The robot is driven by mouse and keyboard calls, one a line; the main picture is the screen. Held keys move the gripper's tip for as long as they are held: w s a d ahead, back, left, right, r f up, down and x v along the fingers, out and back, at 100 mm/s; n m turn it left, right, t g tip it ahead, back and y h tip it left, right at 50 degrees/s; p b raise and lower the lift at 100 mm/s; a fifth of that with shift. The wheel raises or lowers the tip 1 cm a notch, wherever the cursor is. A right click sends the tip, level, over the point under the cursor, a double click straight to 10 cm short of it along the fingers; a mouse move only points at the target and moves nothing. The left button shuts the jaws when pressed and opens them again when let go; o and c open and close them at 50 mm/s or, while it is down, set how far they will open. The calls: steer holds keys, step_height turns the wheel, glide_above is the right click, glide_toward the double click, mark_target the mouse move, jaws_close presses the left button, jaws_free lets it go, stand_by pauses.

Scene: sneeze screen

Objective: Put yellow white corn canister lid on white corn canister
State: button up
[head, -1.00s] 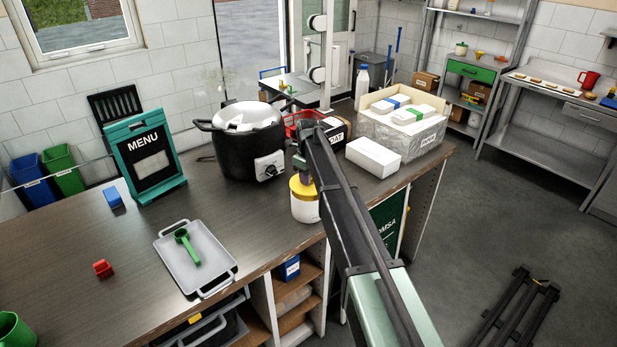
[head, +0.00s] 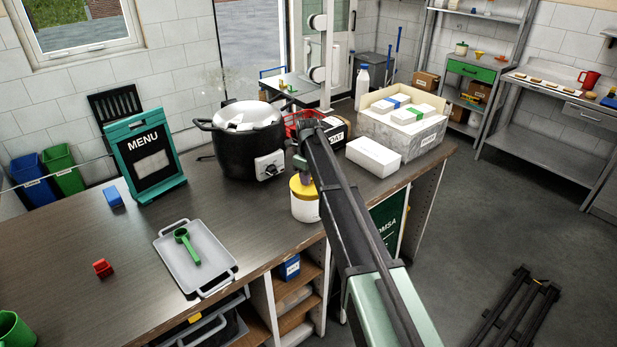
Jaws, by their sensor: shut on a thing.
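The white corn canister (head: 304,210) stands upright on the dark counter near its front edge, just right of the middle of the counter. The yellow lid (head: 300,188) is at the canister's top, level with its mouth; I cannot tell whether it is fully seated. My gripper (head: 304,178) is directly above the canister, pointing down, and is shut on the yellow lid. The arm hides part of the canister's right side and the fingertips are small and partly hidden.
A black cooker (head: 248,140) stands close behind the canister. A white box (head: 373,157) and a large carton (head: 402,130) are to the right. A grey tray (head: 190,268) with a green scoop (head: 186,246) lies left. The counter between tray and canister is clear.

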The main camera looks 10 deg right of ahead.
steer(key=shift+f+b, duration=1.15)
stand_by(0.4)
steer(key=shift+r, duration=0.2)
steer(key=shift+r+p, duration=0.15)
steer(key=shift+p, duration=0.2)
steer(key=shift+f, duration=0.25)
stand_by(1.7)
steer(key=shift+r, duration=0.3)
steer(key=shift+r, duration=0.1)
steer(key=shift+r+p, duration=2.15)
steer(key=shift+p, duration=0.1)
